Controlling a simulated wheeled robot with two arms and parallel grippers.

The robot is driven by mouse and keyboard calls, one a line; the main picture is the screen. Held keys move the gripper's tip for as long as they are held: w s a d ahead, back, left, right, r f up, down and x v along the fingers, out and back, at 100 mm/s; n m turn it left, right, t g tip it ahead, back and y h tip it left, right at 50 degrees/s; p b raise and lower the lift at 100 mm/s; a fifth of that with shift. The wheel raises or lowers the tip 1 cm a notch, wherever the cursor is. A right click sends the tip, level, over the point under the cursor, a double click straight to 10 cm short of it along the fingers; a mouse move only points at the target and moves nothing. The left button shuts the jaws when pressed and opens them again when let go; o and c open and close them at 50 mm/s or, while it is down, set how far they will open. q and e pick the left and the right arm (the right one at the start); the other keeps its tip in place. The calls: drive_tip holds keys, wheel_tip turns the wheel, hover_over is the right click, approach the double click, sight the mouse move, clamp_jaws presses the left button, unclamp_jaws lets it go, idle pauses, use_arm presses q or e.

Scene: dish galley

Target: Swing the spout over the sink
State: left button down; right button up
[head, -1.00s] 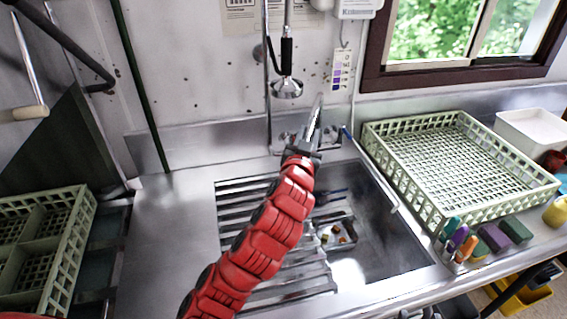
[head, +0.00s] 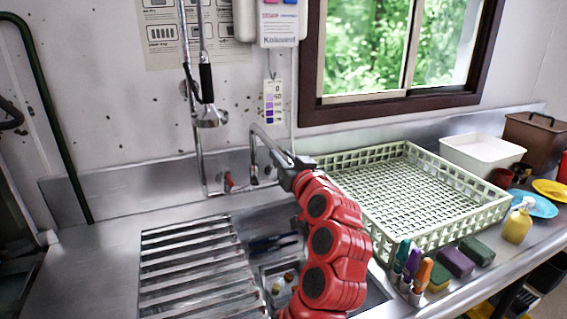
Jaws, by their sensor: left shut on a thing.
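The chrome spout (head: 268,138) rises from the tap at the back wall of the sink, bends over and runs right and down toward my left gripper. My left gripper (head: 291,168), on the red arm, is shut on the spout near its outer end and hides its tip. The sink (head: 262,222) lies below, in front of the tap; my arm covers much of its right part. A slatted grille (head: 195,262) covers its left part. My right gripper is not in view.
A pale green dish rack (head: 455,215) stands close right of my arm. Bottles (head: 412,262) and sponges (head: 455,261) line the counter's front right. A hanging spray head (head: 209,117) is left of the spout. The left counter (head: 95,262) is clear.

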use_arm(q)
drive_tip(key=shift+d+r, duration=0.1)
idle(0.3)
drive_tip(key=c, duration=1.1)
unclamp_jaws()
drive_tip(key=o, duration=0.4)
drive_tip(key=shift+w+d, duration=0.15)
drive_tip(key=shift+w, duration=0.1)
drive_tip(key=shift+s, duration=0.1)
drive_tip(key=b+v, duration=0.1)
drive_tip(key=v, duration=1.6)
drive_tip(key=shift+s, duration=0.2)
